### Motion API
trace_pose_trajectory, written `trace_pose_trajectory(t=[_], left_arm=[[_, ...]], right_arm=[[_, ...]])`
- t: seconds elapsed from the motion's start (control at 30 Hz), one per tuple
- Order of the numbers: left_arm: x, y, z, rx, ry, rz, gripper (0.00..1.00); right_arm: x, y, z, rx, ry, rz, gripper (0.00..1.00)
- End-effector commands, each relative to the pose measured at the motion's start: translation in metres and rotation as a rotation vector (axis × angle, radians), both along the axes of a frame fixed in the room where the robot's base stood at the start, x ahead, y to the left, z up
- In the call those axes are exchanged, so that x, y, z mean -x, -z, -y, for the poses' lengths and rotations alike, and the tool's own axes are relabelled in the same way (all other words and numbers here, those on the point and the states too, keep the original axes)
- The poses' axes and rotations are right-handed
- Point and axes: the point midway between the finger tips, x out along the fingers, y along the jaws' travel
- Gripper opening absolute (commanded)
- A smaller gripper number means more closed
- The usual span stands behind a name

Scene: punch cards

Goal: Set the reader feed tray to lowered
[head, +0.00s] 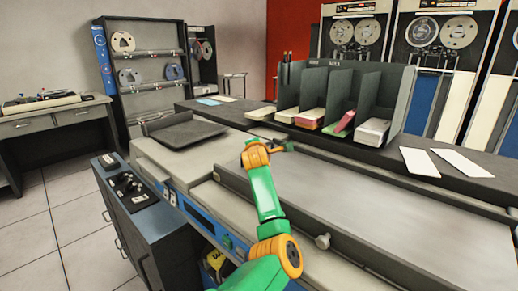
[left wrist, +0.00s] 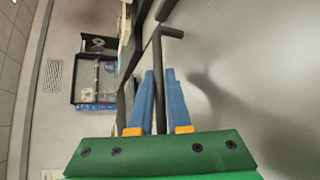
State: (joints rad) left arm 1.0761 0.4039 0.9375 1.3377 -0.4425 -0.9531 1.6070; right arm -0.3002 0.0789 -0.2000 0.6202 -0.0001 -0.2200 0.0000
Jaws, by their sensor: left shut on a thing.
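The dark grey tray (head: 186,131) lies on top of the light grey machine (head: 160,158), left of my arm in the head view; its back edge has a raised lip. My left gripper (head: 282,147) is at the far end of the green and orange arm, above the machine's top. In the left wrist view my left gripper (left wrist: 159,78) has its blue fingers shut on a thin dark rod (left wrist: 157,52). The rod's end bends to the right. I cannot tell how the rod joins the tray. My right gripper is in neither view.
A dark card rack (head: 340,100) with card stacks stands on the back counter. White sheets (head: 419,162) lie right of it. A control box (head: 130,190) stands at front left. A long grey bed (head: 390,210) with a knob (head: 322,241) extends right.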

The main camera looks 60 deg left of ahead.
Motion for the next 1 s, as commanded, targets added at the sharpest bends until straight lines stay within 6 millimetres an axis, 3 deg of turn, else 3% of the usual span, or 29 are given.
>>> trace_pose_trajectory(t=[0.03,0.17,0.2,0.23,0.57,1.0], left_arm=[[-0.001,0.013,0.002,0.027,0.007,-0.019,0.00],[-0.002,0.014,0.003,0.029,0.007,-0.019,0.00],[-0.002,0.014,0.003,0.029,0.007,-0.019,0.21],[-0.002,0.014,0.003,0.029,0.009,-0.020,0.27],[0.001,0.010,0.007,0.025,0.008,-0.019,0.27],[0.031,-0.015,0.056,0.016,0.005,-0.010,0.27]], right_arm=[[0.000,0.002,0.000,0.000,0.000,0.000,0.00],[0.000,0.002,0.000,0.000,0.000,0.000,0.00],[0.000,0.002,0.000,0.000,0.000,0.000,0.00],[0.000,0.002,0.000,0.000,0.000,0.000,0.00],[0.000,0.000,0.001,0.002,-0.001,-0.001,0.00],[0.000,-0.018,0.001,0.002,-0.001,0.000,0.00]])
